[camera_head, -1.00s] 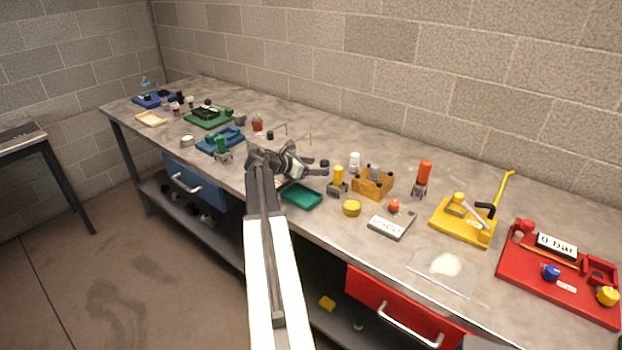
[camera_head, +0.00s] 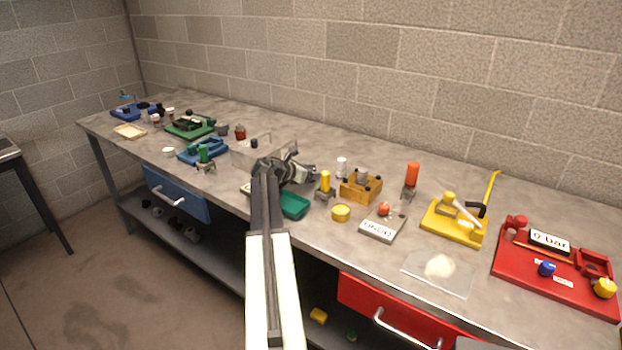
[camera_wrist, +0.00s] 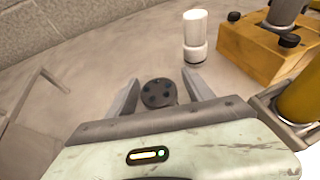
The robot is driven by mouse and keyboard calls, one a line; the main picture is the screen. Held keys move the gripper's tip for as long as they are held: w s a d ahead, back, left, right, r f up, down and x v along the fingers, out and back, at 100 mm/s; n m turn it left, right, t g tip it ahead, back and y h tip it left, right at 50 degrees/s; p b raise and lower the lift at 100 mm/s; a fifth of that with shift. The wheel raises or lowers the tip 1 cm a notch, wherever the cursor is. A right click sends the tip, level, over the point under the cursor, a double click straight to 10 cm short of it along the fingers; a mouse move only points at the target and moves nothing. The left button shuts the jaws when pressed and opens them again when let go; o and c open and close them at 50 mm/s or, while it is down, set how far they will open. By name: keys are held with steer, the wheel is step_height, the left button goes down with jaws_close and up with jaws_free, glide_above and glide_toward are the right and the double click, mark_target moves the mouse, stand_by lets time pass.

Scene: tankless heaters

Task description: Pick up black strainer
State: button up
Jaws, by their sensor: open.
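The black strainer (camera_wrist: 158,94) is a small round dark piece with several holes in its top. In the wrist view it sits on the grey bench top between the two fingers of my gripper (camera_wrist: 161,84). The gripper is open, with a finger on either side of the strainer and a visible gap on at least the right side. I cannot tell how high the fingers are above the bench. In the head view my gripper (camera_head: 300,174) is low over the bench and hides the strainer, or most of it.
A white cylinder (camera_wrist: 195,36) stands just beyond the right finger. A yellow-orange block (camera_wrist: 258,50) with black knobs is to the right, and a yellow-topped fixture (camera_head: 325,184) is close by. A green tray (camera_head: 294,206) lies in front of the gripper.

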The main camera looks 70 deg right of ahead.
steer(key=shift+d, duration=0.1)
jaws_close()
